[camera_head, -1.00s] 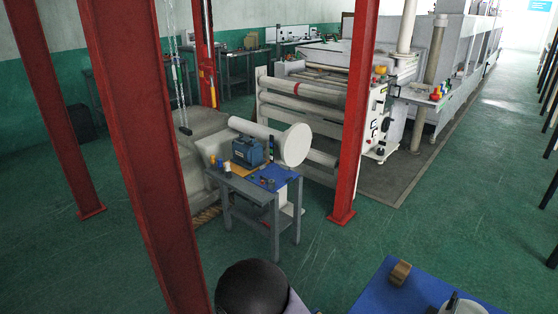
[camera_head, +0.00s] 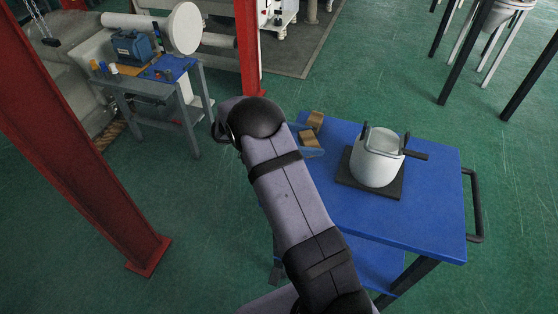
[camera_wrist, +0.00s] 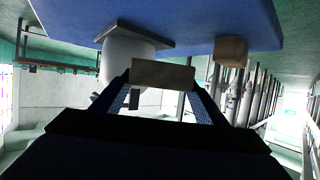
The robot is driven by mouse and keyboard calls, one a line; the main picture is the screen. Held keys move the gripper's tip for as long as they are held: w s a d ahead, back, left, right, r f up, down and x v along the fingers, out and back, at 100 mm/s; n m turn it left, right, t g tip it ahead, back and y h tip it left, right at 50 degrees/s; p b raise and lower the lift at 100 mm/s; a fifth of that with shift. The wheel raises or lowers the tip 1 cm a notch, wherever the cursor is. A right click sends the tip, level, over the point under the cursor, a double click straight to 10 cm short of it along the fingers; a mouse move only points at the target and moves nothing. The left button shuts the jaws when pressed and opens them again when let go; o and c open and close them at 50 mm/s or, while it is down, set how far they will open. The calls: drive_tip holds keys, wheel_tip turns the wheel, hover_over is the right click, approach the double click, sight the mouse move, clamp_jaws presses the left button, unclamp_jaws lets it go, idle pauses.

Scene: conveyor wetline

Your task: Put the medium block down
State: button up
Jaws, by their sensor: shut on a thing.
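My gripper (camera_head: 306,140) is shut on a light wooden block, taken as the medium block (camera_head: 309,138), at the far left corner of the blue-topped cart (camera_head: 420,216). The wrist view, which is upside down, shows the medium block (camera_wrist: 162,74) between my two fingertips (camera_wrist: 162,82). I cannot tell whether its underside touches the cart top. A second wooden block (camera_head: 316,119) stands on the cart just beyond it, and shows in the wrist view (camera_wrist: 231,51) apart from the held one.
A white pot (camera_head: 376,163) with dark handles stands on a dark square plate (camera_head: 352,184) on the cart, right of the blocks. The cart's front top is clear. A red post (camera_head: 247,50) and a grey workbench (camera_head: 150,88) stand beyond, to the left.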

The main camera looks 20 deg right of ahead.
drive_tip(key=s+d+m+g+b, duration=0.1)
drive_tip(key=d+m+g, duration=0.1)
drive_tip(key=d, duration=0.5)
drive_tip(key=shift+s+m+g+y+b, duration=0.3)
drive_tip(key=shift+g+y+b, duration=0.05)
drive_tip(key=shift+g+y, duration=0.05)
drive_tip(key=shift+d, duration=0.1)
wheel_tip(320, 180, down, 7)
drive_tip(key=b, duration=0.6)
drive_tip(key=shift+r+b, duration=0.1)
drive_tip(key=shift+b, duration=0.25)
